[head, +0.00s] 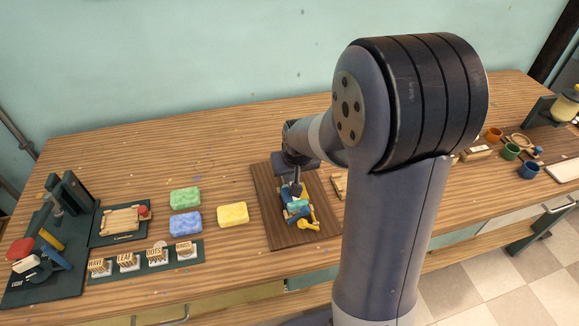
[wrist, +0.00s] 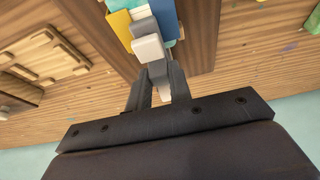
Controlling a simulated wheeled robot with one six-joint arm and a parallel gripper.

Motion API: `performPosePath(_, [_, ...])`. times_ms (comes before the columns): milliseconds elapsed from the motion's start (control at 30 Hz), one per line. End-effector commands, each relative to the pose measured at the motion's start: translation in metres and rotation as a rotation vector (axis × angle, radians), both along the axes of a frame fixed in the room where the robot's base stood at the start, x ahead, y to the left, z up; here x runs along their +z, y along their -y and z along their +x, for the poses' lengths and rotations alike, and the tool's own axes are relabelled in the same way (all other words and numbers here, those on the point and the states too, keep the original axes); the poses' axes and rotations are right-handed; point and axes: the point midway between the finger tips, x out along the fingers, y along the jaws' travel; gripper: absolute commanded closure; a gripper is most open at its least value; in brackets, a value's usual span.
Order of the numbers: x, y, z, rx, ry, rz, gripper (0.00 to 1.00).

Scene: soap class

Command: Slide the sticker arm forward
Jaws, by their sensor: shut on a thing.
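The sticker device (head: 298,210) stands on a brown wooden board (head: 287,238) in the middle of the bench, with blue, teal and yellow parts. My gripper (head: 295,186) is over its back end in the head view, partly hidden by my own arm. In the wrist view my gripper (wrist: 157,76) is shut on a small pale block (wrist: 149,47), which looks like the handle of the sticker arm. Yellow (wrist: 120,24) and blue parts of the device lie just beyond the fingertips. Where the arm joins the device is hard to make out.
Green (head: 185,197), blue (head: 186,223) and yellow (head: 232,214) soap bars lie left of the board. Several stamps stand on a dark mat (head: 155,262), and a green-based press (head: 42,262) is at far left. Cups (head: 528,169) are at right.

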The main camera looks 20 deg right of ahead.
Motion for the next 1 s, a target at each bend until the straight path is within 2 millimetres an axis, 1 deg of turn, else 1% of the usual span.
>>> performPosePath(33, [-0.001, 0.0, -0.003, 0.0, -0.007, 0.0, 1.0])
performPosePath(267, [-0.001, 0.0, -0.005, 0.0, -0.011, 0.0, 1.0])
performPosePath(300, [-0.001, 0.0, -0.005, 0.0, -0.012, 0.0, 0.78])
performPosePath(500, [-0.001, 0.0, -0.004, 0.0, -0.01, 0.0, 0.62])
performPosePath(567, [-0.001, 0.0, -0.004, 0.0, -0.009, 0.0, 0.58])
performPosePath(833, [0.001, 0.0, -0.003, 0.0, -0.006, 0.0, 0.58])
performPosePath(933, [0.007, 0.0, -0.005, 0.0, -0.004, 0.0, 0.58])
performPosePath(1000, [0.014, 0.0, -0.008, 0.0, -0.003, 0.0, 0.58])
